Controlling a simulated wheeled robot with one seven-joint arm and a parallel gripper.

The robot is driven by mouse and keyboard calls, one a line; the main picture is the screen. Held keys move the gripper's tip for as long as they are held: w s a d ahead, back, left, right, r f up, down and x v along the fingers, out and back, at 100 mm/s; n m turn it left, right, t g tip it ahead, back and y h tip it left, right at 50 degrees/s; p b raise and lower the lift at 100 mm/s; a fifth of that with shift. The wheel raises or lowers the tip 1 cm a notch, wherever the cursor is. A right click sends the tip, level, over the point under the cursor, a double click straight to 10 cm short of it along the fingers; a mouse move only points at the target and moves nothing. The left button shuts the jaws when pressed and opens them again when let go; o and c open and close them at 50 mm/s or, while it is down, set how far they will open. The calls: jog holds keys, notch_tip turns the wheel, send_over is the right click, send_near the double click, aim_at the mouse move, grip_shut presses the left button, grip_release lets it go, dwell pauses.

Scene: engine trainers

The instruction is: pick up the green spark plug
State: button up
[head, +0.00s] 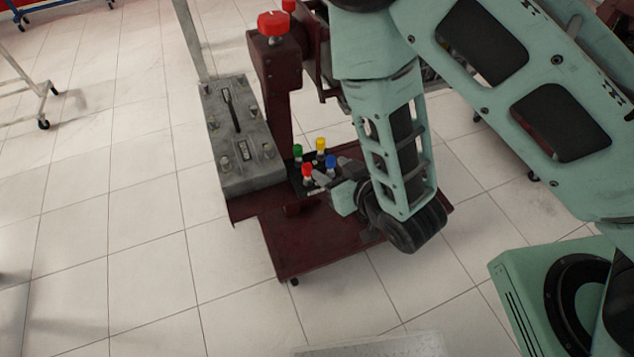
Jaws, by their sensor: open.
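The green spark plug (298,150) stands upright at the back left of a small dark holder on the dark red trolley (290,245). A yellow plug (321,145) stands to its right, a red plug (307,170) in front of it, and a blue plug (331,161) at the right. My gripper (315,182) comes in from the right, low by the front of the holder, close to the red and blue plugs. It is open and apart from the green plug. The fingers and my wrist hide part of the holder's front and right side.
The tiled floor (150,260) to the left is clear. A metal-framed cart (30,95) stands at the far left.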

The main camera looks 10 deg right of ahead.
jog(key=b, duration=1.4)
send_near(299, 148)
jog(key=x, duration=0.3)
jog(key=shift+a+r+p, duration=0.15)
jog(key=shift+r+p, duration=0.15)
jog(key=shift+p, duration=0.05)
jog(key=shift+f+x, duration=0.15)
jog(key=shift+x, duration=1.4)
jog(key=shift+f+x, duration=0.15)
jog(key=shift+x, duration=1.35)
grip_shut()
